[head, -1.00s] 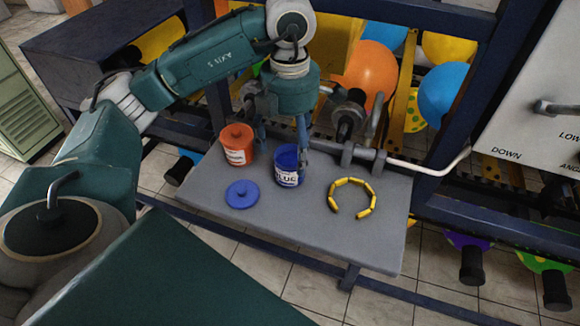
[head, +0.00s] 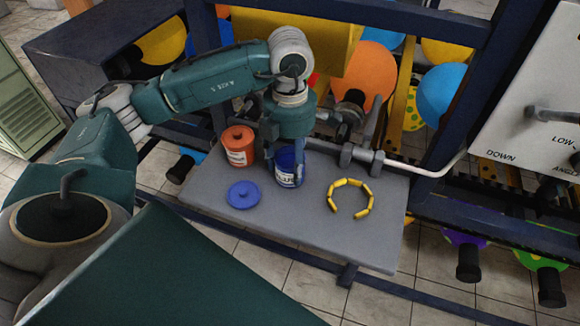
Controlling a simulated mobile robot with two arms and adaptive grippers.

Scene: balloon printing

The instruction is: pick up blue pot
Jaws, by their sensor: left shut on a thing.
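The blue pot (head: 287,168), with a white label, stands open-topped on or just above the grey table, near its back edge. Its blue lid (head: 243,195) lies on the table in front and to the left of it. My left gripper (head: 287,150) reaches down from above and is shut on the blue pot; the wrist hides part of the pot's top. I cannot tell whether the pot's base is clear of the table. My right gripper is not in view.
A yellow segmented ring (head: 350,197) lies on the right of the grey table (head: 300,235). A pipe and clamps run behind. The table's front is clear.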

